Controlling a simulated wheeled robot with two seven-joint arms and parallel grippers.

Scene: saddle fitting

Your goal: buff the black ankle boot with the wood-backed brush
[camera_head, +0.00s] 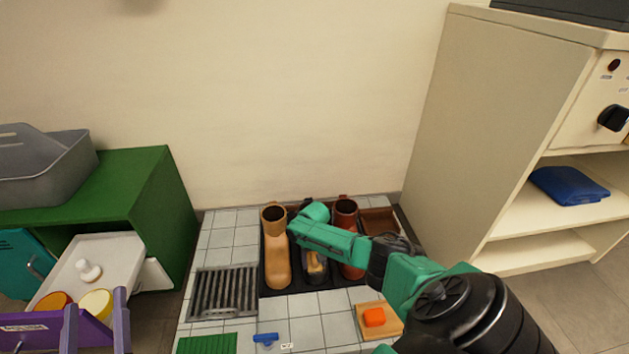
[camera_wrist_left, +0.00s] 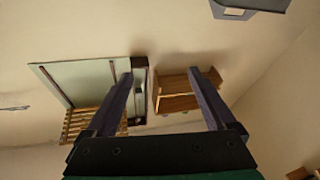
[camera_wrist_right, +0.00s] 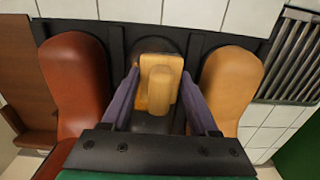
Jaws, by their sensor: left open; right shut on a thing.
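The black ankle boot (camera_wrist_right: 158,45) stands between a reddish-brown boot and a tan boot on a dark tray; in the head view my right arm hides most of it. The wood-backed brush (camera_wrist_right: 161,82) is between the fingers of my right gripper (camera_wrist_right: 160,74), which is shut on it. The brush (camera_head: 315,266) is over the black boot in the head view. The brush hides part of the boot, and I cannot tell whether they touch. My left gripper (camera_wrist_left: 164,84) is open and empty in the left wrist view, facing a wall with wooden furniture, away from the boots.
The tan boot (camera_head: 276,255) and reddish-brown boot (camera_head: 351,265) flank the black boot closely. A metal grate (camera_head: 224,291), a blue tool (camera_head: 265,338) and an orange block (camera_head: 374,317) on a wooden board lie on the tiled top. A cream shelf unit (camera_head: 460,130) stands right, a green cabinet (camera_head: 150,195) left.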

